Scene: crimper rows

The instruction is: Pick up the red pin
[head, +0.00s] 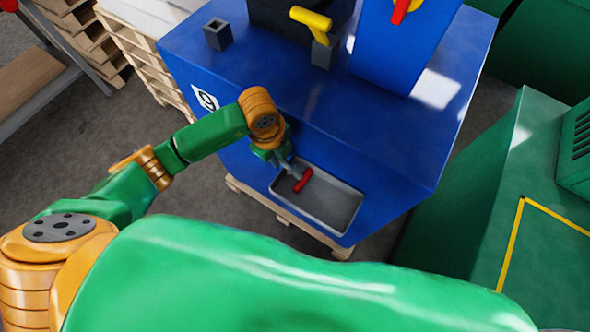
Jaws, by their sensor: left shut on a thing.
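The red pin (303,180) is a short red cylinder at the left part of the grey tray (345,222) on the front of the blue machine. My left gripper (296,175) reaches down to the tray from the left and is shut on the red pin. The gripper's fingers are small in the head view, and part of the pin is hidden by them. I cannot tell whether the pin touches the tray. My right gripper does not show.
The blue machine (330,120) stands on a wooden pallet. A grey holder with a yellow handle (312,19) and a dark square socket (217,33) sit on its top. Green machines (540,210) stand at the right. Stacked pallets (150,60) stand at the upper left.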

